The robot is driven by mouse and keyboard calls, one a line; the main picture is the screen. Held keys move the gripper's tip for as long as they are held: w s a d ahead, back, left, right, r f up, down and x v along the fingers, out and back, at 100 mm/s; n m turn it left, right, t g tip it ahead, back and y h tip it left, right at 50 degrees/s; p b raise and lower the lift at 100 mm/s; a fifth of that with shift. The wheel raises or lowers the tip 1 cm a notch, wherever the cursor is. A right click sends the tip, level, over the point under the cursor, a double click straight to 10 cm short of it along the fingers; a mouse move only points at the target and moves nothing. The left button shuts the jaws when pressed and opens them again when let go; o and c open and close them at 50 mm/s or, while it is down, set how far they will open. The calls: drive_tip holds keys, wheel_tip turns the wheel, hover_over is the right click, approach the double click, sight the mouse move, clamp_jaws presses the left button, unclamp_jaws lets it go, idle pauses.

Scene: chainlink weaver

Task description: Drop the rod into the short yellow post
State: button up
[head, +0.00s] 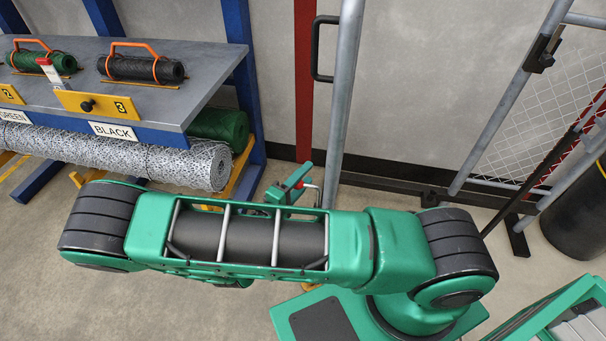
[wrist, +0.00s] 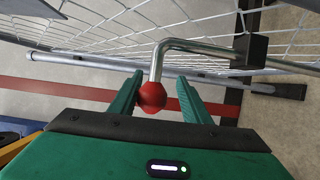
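The rod shows in the wrist view as a bent grey metal bar (wrist: 200,46) with a red ball (wrist: 152,96) on its end. My gripper (wrist: 159,82) is open there, with one green finger on each side of the ball. The ball is nearer the left finger, and a gap shows to the right finger; contact on the left cannot be told. In the head view my gripper (head: 290,186) shows beyond my arm, by the tall grey pole. The rod's lower end is hidden. A small yellow piece (head: 310,287) shows just below my arm; I cannot tell whether it is the short post.
A tall grey pole (head: 344,100) stands behind my gripper. A chain-link panel (head: 535,110) is at the right, near a black drum (head: 577,225). A rack (head: 205,75) with wire rolls fills the left. Floor (head: 60,290) is clear at lower left.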

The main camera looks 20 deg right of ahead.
drive_tip(key=shift+r, duration=0.2)
drive_tip(key=v, duration=1)
drive_tip(key=shift+a+f, duration=0.25)
drive_tip(key=shift+a, duration=0.15)
drive_tip(key=shift+s, duration=0.1)
